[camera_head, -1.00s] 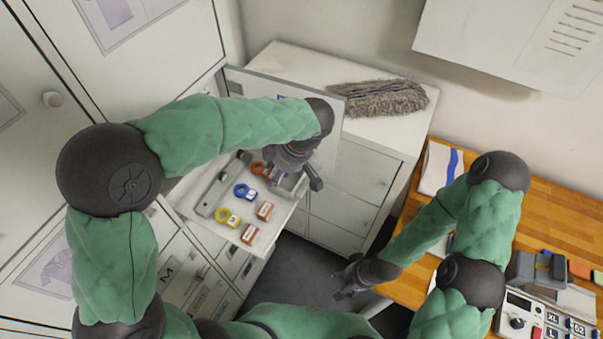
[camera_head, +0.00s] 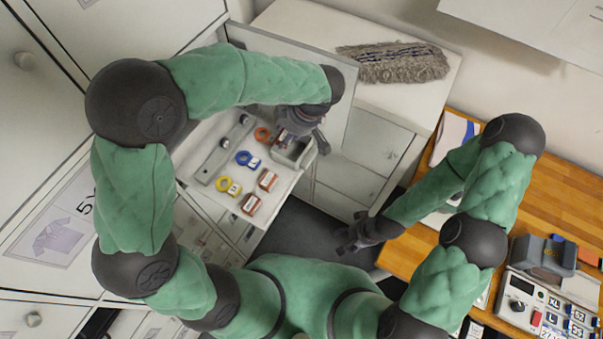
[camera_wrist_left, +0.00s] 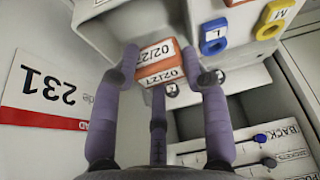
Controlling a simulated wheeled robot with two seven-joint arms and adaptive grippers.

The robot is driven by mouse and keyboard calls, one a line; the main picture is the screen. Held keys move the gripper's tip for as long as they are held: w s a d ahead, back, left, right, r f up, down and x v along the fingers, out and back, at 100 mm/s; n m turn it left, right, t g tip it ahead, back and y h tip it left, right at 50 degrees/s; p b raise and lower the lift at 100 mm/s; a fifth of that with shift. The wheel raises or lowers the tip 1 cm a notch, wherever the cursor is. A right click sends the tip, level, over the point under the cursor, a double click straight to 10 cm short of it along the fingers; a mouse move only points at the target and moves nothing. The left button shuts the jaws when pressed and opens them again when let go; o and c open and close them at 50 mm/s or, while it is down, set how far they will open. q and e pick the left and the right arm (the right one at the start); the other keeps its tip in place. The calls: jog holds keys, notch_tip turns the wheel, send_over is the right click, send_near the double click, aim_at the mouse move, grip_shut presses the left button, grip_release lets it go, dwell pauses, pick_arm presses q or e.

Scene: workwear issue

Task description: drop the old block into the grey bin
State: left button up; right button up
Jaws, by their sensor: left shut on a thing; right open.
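My left gripper (camera_head: 304,132) is shut on an orange block with white labels reading 02/27 (camera_wrist_left: 157,62), which shows clearly in the left wrist view. In the head view this gripper is over the small grey bin (camera_head: 291,156) at the right end of the pull-out tray. The gripper partly hides the bin and most of the held block. I cannot tell how far above the bin the block is. Two similar orange-and-white blocks (camera_head: 267,180) lie on the tray. My right gripper (camera_head: 352,236) is open and empty, apart from the tray, left of the wooden desk.
Blue (camera_head: 248,159), yellow (camera_head: 229,187) and orange (camera_head: 263,135) ring tags lie on the tray (camera_head: 205,146). A panel (camera_head: 345,112) stands upright behind the gripper. A white cabinet with a grey mop head (camera_head: 392,63) is behind. The wooden desk (camera_head: 560,200) carries devices.

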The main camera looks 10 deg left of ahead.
pick_arm(q)
jog(key=shift+f, duration=0.25)
jog(key=o, duration=1)
jog(key=v, duration=1.2)
